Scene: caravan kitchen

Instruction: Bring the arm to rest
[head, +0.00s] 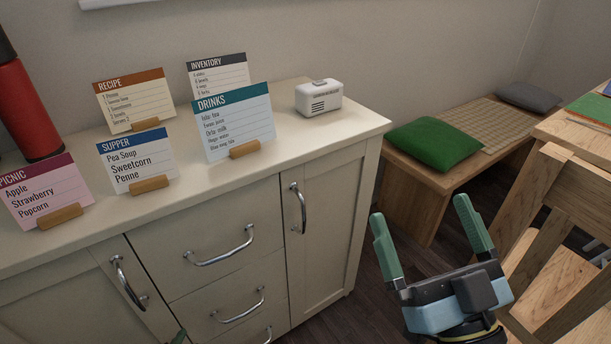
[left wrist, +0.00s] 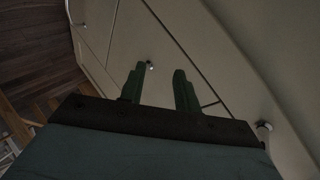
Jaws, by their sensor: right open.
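My right gripper (head: 428,235) is open and empty in the head view, in front of the cabinet's right end, with its two green fingers pointing up and apart. My left gripper (left wrist: 159,88) shows in the left wrist view with its two green fingers apart and nothing between them. The pale cabinet fronts and small metal knobs or handle ends lie behind its fingers.
The cream cabinet (head: 335,215) has metal handles (head: 220,247) jutting out. On its top stand several cards, a white radio (head: 318,98) and a red bottle (head: 27,110). A wooden chair (head: 560,250) is close right of my right gripper. A bench (head: 410,195) with a green cushion (head: 434,143) is behind.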

